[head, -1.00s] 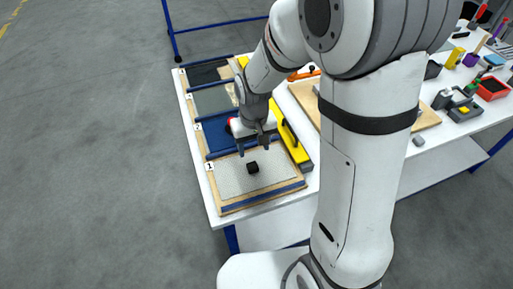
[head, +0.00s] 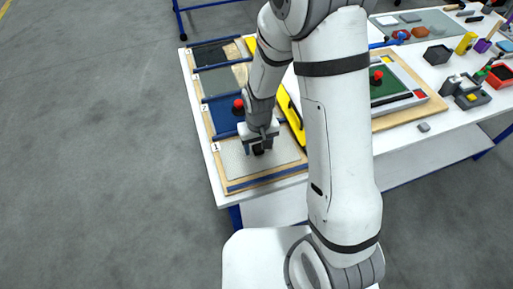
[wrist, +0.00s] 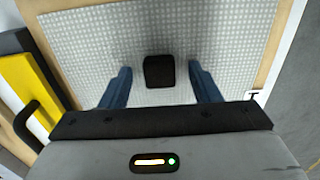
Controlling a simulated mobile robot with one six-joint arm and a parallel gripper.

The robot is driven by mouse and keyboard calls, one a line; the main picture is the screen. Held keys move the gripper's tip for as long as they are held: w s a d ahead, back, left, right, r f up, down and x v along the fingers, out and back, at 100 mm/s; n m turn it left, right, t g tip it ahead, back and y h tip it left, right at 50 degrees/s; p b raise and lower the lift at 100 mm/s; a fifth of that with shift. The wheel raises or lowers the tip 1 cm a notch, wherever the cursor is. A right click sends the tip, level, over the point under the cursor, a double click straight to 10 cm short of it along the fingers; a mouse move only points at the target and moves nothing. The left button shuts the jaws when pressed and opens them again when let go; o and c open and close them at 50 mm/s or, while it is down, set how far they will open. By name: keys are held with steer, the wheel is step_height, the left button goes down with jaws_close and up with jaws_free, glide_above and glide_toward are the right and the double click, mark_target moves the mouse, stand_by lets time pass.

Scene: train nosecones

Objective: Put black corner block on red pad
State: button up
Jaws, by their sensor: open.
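The black corner block (wrist: 159,72) sits on the grey textured panel (wrist: 215,40) of the board section marked 1. In the wrist view it lies between the fingertips of my open gripper (wrist: 161,84), with a gap on both sides. In the head view my gripper (head: 259,144) is over the block (head: 259,150), which is partly hidden by the fingers. A small red square (head: 420,94) shows at the right corner of a framed green panel; it may be the red pad.
A yellow bar with a black handle (head: 291,115) stands right of the grey panel (head: 235,160). A red knob (head: 238,106) is on the blue section behind. Another red knob (head: 377,75) is on the green panel (head: 383,88). Tools and bins crowd the table's right side.

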steer(key=shift+c, duration=0.6)
steer(key=c, duration=1)
